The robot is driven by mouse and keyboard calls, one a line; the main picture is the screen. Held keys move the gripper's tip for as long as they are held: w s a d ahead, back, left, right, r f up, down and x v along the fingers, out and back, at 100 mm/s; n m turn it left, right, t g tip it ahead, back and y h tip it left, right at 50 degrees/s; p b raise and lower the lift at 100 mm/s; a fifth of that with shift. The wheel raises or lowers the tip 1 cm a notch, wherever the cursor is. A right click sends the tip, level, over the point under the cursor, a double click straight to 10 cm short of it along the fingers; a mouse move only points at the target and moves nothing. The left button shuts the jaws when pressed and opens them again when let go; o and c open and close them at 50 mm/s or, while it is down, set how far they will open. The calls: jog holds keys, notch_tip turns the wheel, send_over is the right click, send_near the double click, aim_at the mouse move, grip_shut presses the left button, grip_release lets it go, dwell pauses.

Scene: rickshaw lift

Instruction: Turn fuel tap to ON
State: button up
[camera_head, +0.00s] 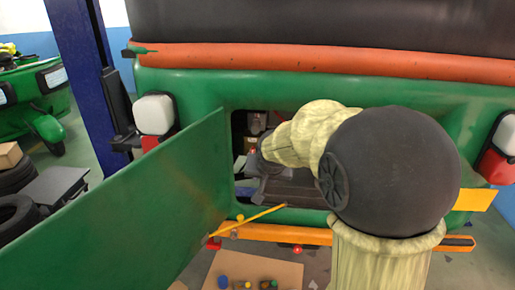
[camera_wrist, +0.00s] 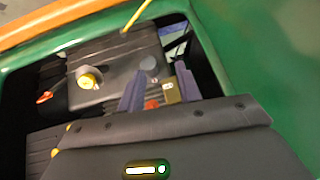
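A small red part (camera_wrist: 152,104) and a yellowish block (camera_wrist: 169,92) show in that gap, beyond the fingers. I cannot tell whether they touch a finger. A small orange-red lever-like part (camera_wrist: 45,97) lies at the left of the bay. I cannot tell which of these red parts is the fuel tap. In the head view, my arm reaches into the bay and hides much of it, including the fingertips.
The green hatch door (camera_head: 130,205) hangs open at the left of the bay. A yellow rod (camera_head: 262,215) slants across the opening's lower edge. A yellow cap (camera_wrist: 88,80) sits on a dark tank. A cardboard sheet (camera_head: 250,270) with small coloured parts lies below. A blue post (camera_head: 88,80) stands left.

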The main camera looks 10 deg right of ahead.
jog(key=s+f+n+g, duration=0.1)
jog(key=s+f, duration=0.4)
jog(key=s, duration=0.5)
jog(key=s+f+n+g, duration=0.2)
jog(key=s+f, duration=0.4)
jog(key=s, duration=0.4)
jog(key=shift+s+d+f+g+y, duration=0.2)
jog(key=shift+s+d+g+y, duration=0.15)
jog(key=shift+g, duration=0.45)
jog(key=shift+o, duration=0.2)
jog(key=shift+w, duration=0.1)
jog(key=shift+a+n, duration=0.15)
jog(key=shift+n, duration=0.15)
